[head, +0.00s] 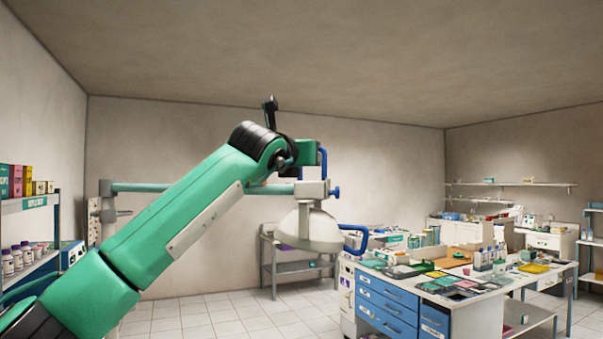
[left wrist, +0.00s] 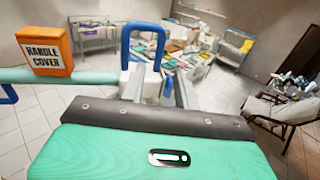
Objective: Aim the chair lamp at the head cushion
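The chair lamp (head: 308,230) hangs near the centre of the head view, a white dome facing down, with a blue handle loop (head: 357,240) on its right. It hangs from a teal horizontal bar (head: 150,187). My green left arm reaches up to the lamp joint. In the left wrist view, the fingers of my left gripper (left wrist: 157,80) stand apart at the lamp's white joint, close to an upright blue loop (left wrist: 145,30). Whether they touch it is unclear. A chair-like frame with a pale pad (left wrist: 275,110) is at right; I cannot identify a head cushion. My right gripper is out of view.
An orange box marked HANDLE COVER (left wrist: 46,50) sits on the bar beside my left gripper. A bench with blue drawers (head: 388,300) and many items stands at right. Shelves with bottles (head: 30,262) are at left. Tiled floor is clear between them.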

